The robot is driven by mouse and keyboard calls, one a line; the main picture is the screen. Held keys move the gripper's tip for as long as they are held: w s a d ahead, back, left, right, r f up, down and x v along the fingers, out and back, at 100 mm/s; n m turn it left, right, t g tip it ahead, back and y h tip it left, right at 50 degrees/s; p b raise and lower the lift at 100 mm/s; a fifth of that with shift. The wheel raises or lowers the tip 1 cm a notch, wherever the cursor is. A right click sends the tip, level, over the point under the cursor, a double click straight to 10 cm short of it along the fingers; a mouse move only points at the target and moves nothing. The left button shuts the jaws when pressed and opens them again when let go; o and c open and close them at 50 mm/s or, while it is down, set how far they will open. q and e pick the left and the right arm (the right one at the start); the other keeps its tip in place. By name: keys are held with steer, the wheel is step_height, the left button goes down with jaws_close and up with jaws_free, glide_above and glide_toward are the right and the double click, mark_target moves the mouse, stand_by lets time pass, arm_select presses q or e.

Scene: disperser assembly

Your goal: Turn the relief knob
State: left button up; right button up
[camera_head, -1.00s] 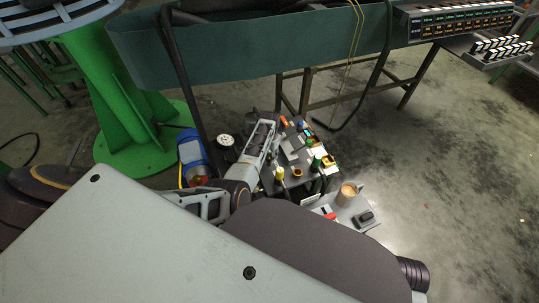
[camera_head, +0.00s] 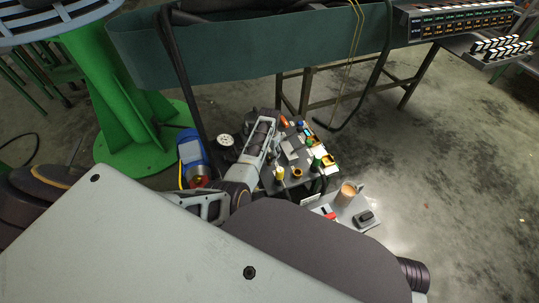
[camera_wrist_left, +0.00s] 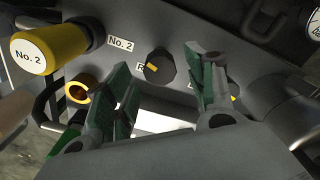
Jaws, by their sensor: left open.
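In the left wrist view, a black round knob (camera_wrist_left: 160,67) with a yellow pointer mark sits on the grey panel (camera_wrist_left: 230,68). A label beginning with "R" is partly hidden beside it, so I take it as the relief knob. My left gripper (camera_wrist_left: 156,58) is open, with one green-padded finger on each side of the knob in the picture. I cannot tell whether the pads touch it. In the head view, my left arm reaches the panel (camera_head: 297,176), and the knob cannot be made out there. My right gripper is not in view.
A yellow "No. 2" knob (camera_wrist_left: 50,53) and a yellow ring-shaped part (camera_wrist_left: 80,88) are left of the gripper. Another yellow-marked knob (camera_wrist_left: 236,97) is partly behind the right finger. A blue motor (camera_head: 193,152) stands left of my arm. A tray holds a tan cup (camera_head: 347,194).

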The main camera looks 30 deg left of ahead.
mark_target(270, 156)
arm_select(q)
step_height(270, 156, up, 11)
steer(key=shift+f, duration=0.2)
stand_by(0.5)
stand_by(0.5)
